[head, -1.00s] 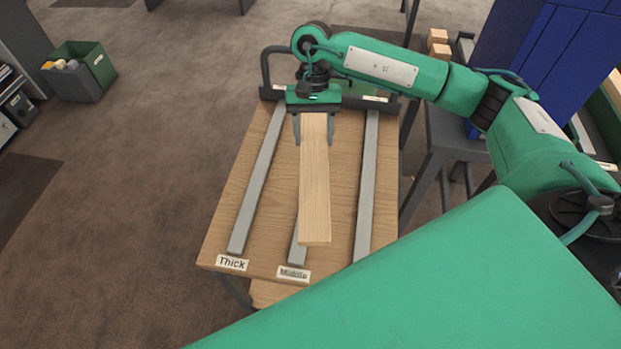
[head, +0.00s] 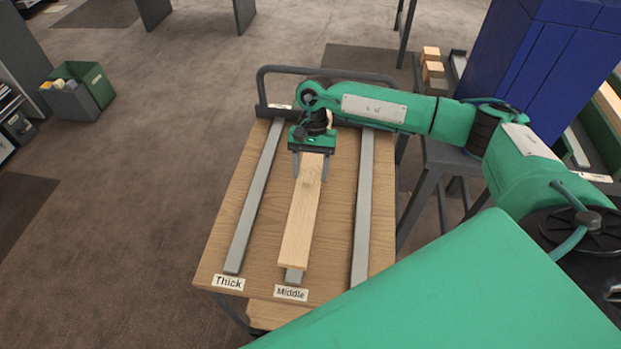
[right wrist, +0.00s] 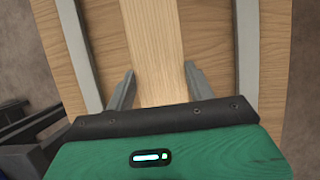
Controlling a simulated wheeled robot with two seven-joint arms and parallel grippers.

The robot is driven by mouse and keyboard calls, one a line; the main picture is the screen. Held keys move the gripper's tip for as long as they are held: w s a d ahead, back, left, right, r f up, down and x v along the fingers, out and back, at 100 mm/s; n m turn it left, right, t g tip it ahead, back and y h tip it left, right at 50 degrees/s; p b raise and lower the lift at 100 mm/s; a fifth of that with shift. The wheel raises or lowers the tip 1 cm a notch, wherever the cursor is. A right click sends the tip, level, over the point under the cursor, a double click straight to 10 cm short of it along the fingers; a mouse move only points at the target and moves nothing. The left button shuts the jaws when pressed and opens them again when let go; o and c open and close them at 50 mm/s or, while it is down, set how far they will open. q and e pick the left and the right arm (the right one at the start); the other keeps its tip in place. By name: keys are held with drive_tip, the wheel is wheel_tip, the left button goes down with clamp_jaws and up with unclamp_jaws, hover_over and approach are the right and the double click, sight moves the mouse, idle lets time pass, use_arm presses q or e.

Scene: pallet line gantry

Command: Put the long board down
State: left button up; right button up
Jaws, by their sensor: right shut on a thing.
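The long board (head: 302,215) is pale wood and lies lengthwise along the middle grey rail (head: 294,276) of a wooden table. It covers most of that rail, whose near end shows by the "Middle" label (head: 291,293). I cannot tell whether the board touches the rail. My right gripper (head: 311,176) is shut on the board's far end. In the right wrist view, the board (right wrist: 155,50) runs between the two fingers (right wrist: 159,85). My left gripper is not in view.
The table (head: 337,230) also has a left rail (head: 253,200) by a "Thick" label (head: 228,282) and a right rail (head: 362,210), both bare. A dark bar frame (head: 325,70) stands at the table's far edge. A green and grey bin (head: 72,102) is on the floor at left.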

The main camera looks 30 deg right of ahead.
sight(311, 181)
wheel_tip(311, 181, down, 4)
drive_tip(key=shift+f+p, duration=0.25)
drive_tip(key=shift+p, duration=0.05)
drive_tip(key=shift+f, duration=0.2)
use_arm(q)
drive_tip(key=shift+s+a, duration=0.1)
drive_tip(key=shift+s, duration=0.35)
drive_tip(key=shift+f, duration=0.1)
use_arm(e)
drive_tip(key=o, duration=1.2)
drive_tip(key=shift+f, duration=0.1)
drive_tip(key=shift+c, duration=0.2)
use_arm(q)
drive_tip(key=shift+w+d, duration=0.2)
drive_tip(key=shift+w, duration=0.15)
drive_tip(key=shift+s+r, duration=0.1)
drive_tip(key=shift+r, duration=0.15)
